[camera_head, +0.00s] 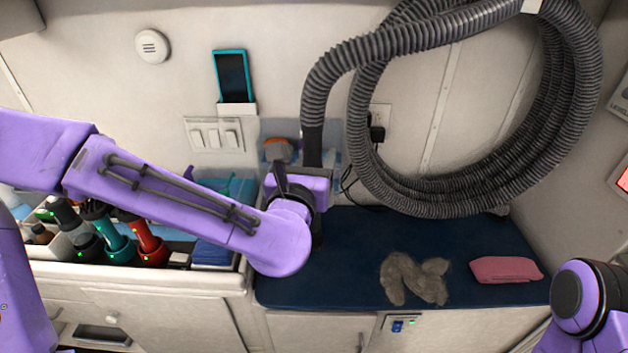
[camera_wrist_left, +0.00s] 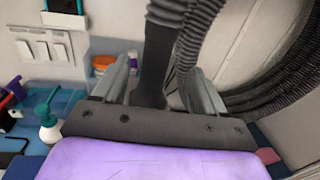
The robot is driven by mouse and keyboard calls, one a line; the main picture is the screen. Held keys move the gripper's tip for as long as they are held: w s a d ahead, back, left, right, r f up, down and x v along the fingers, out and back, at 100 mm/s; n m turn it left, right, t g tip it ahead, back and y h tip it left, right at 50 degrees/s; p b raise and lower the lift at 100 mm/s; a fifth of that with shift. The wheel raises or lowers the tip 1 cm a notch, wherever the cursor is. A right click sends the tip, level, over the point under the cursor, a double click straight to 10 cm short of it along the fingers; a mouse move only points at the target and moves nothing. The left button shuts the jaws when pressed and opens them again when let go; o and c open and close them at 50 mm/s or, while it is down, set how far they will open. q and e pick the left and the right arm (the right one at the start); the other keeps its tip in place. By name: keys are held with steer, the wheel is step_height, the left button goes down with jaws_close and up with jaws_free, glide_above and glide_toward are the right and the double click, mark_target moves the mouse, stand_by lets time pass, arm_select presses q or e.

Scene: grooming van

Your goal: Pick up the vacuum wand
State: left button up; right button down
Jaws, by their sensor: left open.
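The vacuum wand (camera_head: 313,146) is a dark tube at the end of a grey ribbed hose (camera_head: 330,75), hanging upright above the blue counter pad. Its lower part is hidden behind my left gripper (camera_head: 308,172) in the head view. In the left wrist view, the fingers of my left gripper (camera_wrist_left: 163,78) are apart, and the wand (camera_wrist_left: 157,60) stands between them, nearer the left finger. Whether it touches that finger cannot be told. My right arm shows at the lower right of the head view, but its gripper is out of frame.
The coiled hose (camera_head: 545,150) hangs on the wall at right. The blue pad (camera_head: 345,280) holds a fur clump (camera_head: 413,280) and a folded pink cloth (camera_head: 506,270). Several bottles and tools, including a red one (camera_head: 150,243), stand in a bin below my left arm.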

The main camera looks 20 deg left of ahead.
mark_target(310, 148)
arm_select(q)
steer(key=w+p, duration=0.1)
steer(key=w, duration=0.2)
steer(key=w+a+p, duration=0.1)
steer(key=w+p, duration=0.1)
steer(key=shift+w+a+f, duration=0.1)
steer(key=shift+w, duration=0.3)
steer(key=shift+w+f, duration=0.1)
steer(key=shift+w, duration=0.05)
steer(key=c, duration=1.2)
steer(key=shift+o, duration=0.2)
